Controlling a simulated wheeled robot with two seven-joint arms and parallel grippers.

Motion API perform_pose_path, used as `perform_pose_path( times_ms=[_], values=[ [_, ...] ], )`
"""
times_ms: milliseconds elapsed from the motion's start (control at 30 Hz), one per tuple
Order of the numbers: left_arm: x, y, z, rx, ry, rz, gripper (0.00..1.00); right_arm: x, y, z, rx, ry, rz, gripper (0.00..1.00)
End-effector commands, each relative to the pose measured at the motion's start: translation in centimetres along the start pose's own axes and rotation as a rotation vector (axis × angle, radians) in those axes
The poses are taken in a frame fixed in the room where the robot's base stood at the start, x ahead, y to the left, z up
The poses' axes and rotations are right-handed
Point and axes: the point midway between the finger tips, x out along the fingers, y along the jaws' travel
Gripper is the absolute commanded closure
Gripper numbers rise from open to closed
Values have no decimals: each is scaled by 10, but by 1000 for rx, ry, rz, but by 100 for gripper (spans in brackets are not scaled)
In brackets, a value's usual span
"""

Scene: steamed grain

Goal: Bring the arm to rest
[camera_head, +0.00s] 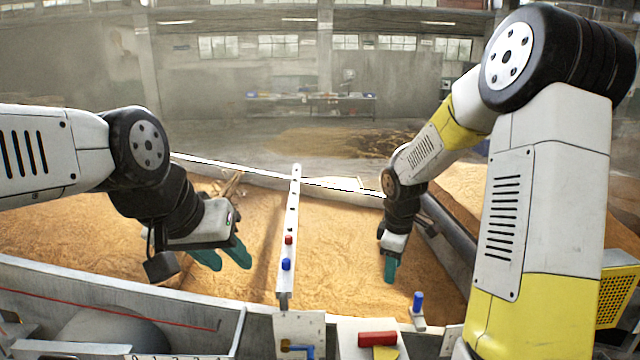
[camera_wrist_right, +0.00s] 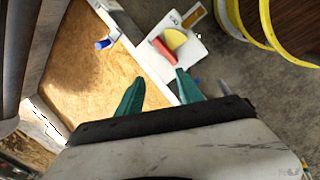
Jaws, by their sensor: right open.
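My right gripper (camera_head: 390,268) has teal fingers and hangs over the right part of the grain bed (camera_head: 340,240). In the right wrist view its two fingers (camera_wrist_right: 160,92) stand apart with nothing between them. My left gripper (camera_head: 222,258) also has teal fingers and points down over the left part of the grain. Its two fingers show a gap between them and hold nothing that I can see. My right arm (camera_head: 545,200) rises along the right side, and my left arm (camera_head: 50,150) comes in from the left edge.
A metal divider bar (camera_head: 292,225) with a red and a blue knob splits the bed. A white plate at the front holds a red block (camera_head: 378,338) and a yellow piece (camera_head: 386,352). A blue-handled peg (camera_head: 417,302) stands at the front rim. A yellow basket (camera_head: 618,295) is at right.

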Motion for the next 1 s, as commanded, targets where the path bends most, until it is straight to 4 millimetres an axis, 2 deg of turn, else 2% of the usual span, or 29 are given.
perform_pose_path(
  times_ms=[33,200,400,500,600,733,833,1000],
  values=[
    [0,0,0,0,0,0,64,-28,-6,3,67,17,29,56],
    [0,0,0,0,0,0,64,-98,-38,17,321,89,78,56],
    [0,0,0,0,0,0,64,-162,-90,35,616,217,94,56],
    [0,0,0,0,0,0,64,-185,-118,44,753,293,81,56],
    [0,0,0,0,0,0,64,-200,-143,50,870,363,56,56],
    [0,0,0,0,0,0,64,-211,-166,56,975,429,21,56],
    [0,0,0,0,0,0,64,-215,-176,58,1017,458,3,56],
    [0,0,0,0,0,0,64,-216,-180,59,1036,468,-6,56]
  ],
)
